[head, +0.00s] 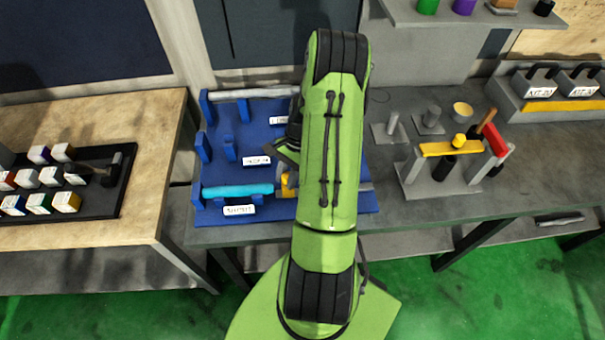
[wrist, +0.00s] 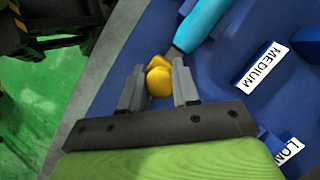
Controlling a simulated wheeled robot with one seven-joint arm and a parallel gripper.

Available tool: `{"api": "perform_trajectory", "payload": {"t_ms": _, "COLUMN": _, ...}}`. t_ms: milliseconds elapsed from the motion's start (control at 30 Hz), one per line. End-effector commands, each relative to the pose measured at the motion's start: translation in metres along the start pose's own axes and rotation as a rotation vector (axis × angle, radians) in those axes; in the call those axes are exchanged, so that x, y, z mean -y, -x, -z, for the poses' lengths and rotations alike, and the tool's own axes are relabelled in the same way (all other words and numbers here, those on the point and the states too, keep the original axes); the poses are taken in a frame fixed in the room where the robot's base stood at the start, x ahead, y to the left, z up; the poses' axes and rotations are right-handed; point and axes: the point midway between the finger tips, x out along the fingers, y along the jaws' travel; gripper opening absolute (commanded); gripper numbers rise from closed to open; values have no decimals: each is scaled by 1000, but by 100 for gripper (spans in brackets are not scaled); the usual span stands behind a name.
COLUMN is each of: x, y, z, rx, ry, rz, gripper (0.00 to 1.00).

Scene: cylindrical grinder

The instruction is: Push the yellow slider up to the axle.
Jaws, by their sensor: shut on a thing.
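My gripper (wrist: 160,88) is shut on the knob, one finger on each side. The cyan axle (head: 238,190) lies level on the blue fixture at its front left. In the wrist view the axle (wrist: 202,24) runs away from the slider toward the top. The slider's block appears close to the axle's near end; I cannot tell whether they touch.
The blue fixture (head: 367,203) stands on a grey bench, with labels including MEDIUM (wrist: 263,65). A grey stand with a yellow bar (head: 450,148) is to the right. A wooden table with a black tray (head: 95,210) is to the left.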

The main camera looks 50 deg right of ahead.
Motion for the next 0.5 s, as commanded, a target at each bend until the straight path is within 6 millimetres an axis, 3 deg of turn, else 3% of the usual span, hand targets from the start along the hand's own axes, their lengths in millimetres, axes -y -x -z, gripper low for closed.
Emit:
{"api": "perform_trajectory", "payload": {"t_ms": 133, "x": 16, "y": -5, "z": -15, "rx": 0, "ry": 5, "rz": 2, "gripper": 0}}
{"api": "perform_trajectory", "payload": {"t_ms": 467, "x": 20, "y": -6, "z": -18, "rx": 2, "ry": 8, "rz": 5, "gripper": 0}}
{"api": "perform_trajectory", "payload": {"t_ms": 500, "x": 20, "y": -6, "z": -18, "rx": 2, "ry": 8, "rz": 5, "gripper": 37}}
